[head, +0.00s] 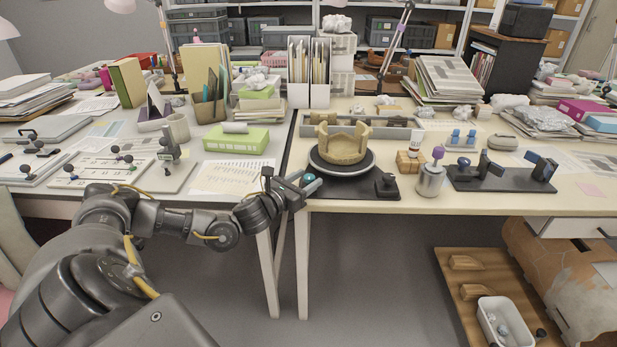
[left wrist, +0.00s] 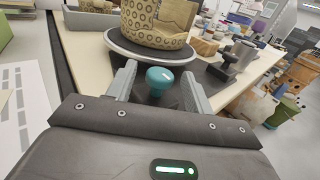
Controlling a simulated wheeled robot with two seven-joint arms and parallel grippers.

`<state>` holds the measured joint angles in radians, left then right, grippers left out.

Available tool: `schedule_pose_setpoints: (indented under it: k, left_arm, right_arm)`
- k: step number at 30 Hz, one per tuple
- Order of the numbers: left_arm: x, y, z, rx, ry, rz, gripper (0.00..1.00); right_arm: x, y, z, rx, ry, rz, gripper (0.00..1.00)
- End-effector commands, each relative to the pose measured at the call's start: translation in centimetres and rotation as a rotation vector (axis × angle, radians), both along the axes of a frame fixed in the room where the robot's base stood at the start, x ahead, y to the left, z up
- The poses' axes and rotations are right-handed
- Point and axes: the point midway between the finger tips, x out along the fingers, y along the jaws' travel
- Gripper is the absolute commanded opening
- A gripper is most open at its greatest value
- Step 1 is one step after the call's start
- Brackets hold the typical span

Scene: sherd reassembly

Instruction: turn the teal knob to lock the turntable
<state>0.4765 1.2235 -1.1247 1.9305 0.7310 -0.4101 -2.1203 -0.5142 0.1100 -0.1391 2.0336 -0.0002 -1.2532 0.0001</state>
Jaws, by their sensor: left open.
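The teal knob (left wrist: 159,79) sits between the two open fingers of my left gripper (left wrist: 158,88) in the left wrist view, with a gap on each side. In the head view the teal knob (head: 308,178) shows at the front left of the turntable base, beside my left gripper (head: 296,184). The turntable (head: 341,165) is a dark disc with a pale rim on a black base plate (head: 350,190). A partly rebuilt tan patterned pot (head: 343,148) stands on it. My right gripper is not in view.
A black-handled part (head: 387,185) stands on the base plate's right. A metal canister (head: 430,180) and a black stand (head: 500,175) are further right. A green box (head: 236,139) lies on the left table. The table's front edge runs just below the knob.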

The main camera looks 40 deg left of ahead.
Motion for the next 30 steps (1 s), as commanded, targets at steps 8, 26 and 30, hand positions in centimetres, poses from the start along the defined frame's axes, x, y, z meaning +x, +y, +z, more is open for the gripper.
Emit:
schedule_pose_setpoints:
  k: [8,26,30]
  left_arm:
    - [1.7,0.0,0.0,0.0,0.001,0.001,0.52]
    - [1.7,0.4,0.0,0.002,0.001,0.002,0.07]
    - [1.7,0.2,0.0,0.002,0.0,-0.005,0.07]
  right_arm:
    - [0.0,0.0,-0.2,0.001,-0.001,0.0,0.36]
    - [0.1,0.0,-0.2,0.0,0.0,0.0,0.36]
    - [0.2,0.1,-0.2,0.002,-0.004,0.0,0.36]
